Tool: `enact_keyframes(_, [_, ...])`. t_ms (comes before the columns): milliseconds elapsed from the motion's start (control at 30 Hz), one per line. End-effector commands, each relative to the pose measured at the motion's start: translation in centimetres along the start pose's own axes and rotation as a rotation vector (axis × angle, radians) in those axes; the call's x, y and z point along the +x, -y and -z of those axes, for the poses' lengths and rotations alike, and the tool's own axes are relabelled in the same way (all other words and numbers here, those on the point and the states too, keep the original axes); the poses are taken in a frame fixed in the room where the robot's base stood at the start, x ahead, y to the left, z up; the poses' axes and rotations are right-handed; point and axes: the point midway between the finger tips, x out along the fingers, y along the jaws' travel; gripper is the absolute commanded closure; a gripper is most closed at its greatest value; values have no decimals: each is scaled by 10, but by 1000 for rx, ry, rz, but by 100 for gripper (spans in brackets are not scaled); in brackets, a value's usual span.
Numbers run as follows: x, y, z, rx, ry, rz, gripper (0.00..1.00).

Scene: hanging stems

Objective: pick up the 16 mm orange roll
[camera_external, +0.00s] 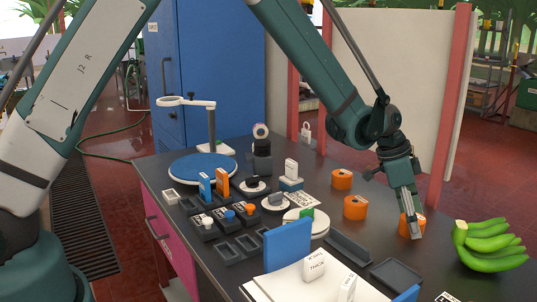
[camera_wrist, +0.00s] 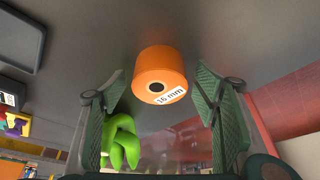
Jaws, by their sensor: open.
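The orange roll labelled 16 mm (camera_wrist: 158,72) stands on the dark table, centred ahead of my gripper in the wrist view. It also shows in the external view (camera_external: 404,228), partly hidden behind my fingers. My gripper (camera_wrist: 160,110) is open, with one green padded finger to each side of the roll in the picture and nothing held. In the external view my gripper (camera_external: 412,212) points down at this roll.
Green bananas (camera_external: 490,245) lie right of the roll, near my gripper. A dark grey tray (camera_external: 396,275) and a long grey trough (camera_external: 350,247) lie nearer the camera. Several small blocks, discs and a blue round stand (camera_external: 202,167) crowd the table's left.

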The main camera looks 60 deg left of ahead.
Motion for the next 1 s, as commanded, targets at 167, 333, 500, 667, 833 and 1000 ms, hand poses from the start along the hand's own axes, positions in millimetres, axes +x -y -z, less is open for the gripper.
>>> enact_keyframes(167, [1, 0, 0, 0, 0, 0, 40])
enact_keyframes(333, [1, 0, 0, 0, 0, 0, 40])
enact_keyframes(500, [1, 0, 0, 0, 0, 0, 40])
enact_keyframes(667, [1, 0, 0, 0, 0, 0, 54])
enact_keyframes(833, [1, 0, 0, 0, 0, 0, 71])
enact_keyframes(1000, [0, 0, 0, 0, 0, 0, 71])
